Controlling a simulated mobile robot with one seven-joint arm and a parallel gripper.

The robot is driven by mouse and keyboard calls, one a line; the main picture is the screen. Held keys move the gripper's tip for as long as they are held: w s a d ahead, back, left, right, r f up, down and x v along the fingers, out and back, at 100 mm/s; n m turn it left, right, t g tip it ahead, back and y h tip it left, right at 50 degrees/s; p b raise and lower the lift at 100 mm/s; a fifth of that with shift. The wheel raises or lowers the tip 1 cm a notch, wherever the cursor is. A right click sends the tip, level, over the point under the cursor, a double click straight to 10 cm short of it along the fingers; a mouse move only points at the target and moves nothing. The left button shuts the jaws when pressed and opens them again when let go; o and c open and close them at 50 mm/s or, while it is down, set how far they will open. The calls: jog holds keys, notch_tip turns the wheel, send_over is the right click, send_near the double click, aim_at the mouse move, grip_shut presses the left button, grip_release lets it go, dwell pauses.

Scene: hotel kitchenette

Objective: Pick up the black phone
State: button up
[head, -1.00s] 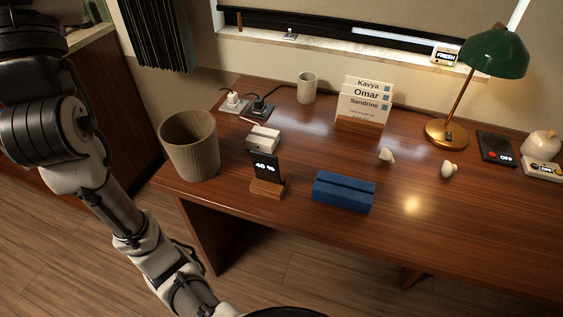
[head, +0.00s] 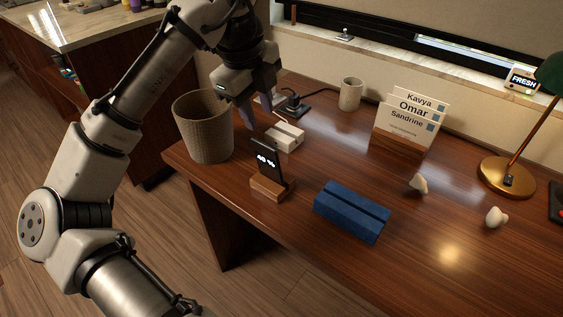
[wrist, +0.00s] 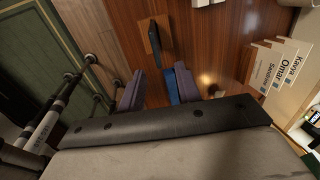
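The black phone (head: 266,162) stands upright, leaning slightly, in a small wooden stand (head: 270,190) near the desk's front left edge. Its screen shows "40 %". In the wrist view the phone (wrist: 158,44) is seen edge-on in its stand (wrist: 149,38), beyond the fingertips. My gripper (head: 257,112) is above and behind the phone, near the woven bin and the white box. Its two fingers (wrist: 159,74) are apart with nothing held between them, and it does not touch the phone.
A woven bin (head: 205,130) stands left of the phone, a white box (head: 285,137) behind it, and a blue slotted block (head: 352,212) to its right. The desk's front right is mostly clear.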

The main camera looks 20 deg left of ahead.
aim_at(267, 165)
jog(key=x, duration=1.4)
jog(key=shift+s+a+b, duration=0.25)
jog(key=shift+s+b, duration=0.05)
jog(key=shift+c, duration=0.3)
grip_shut()
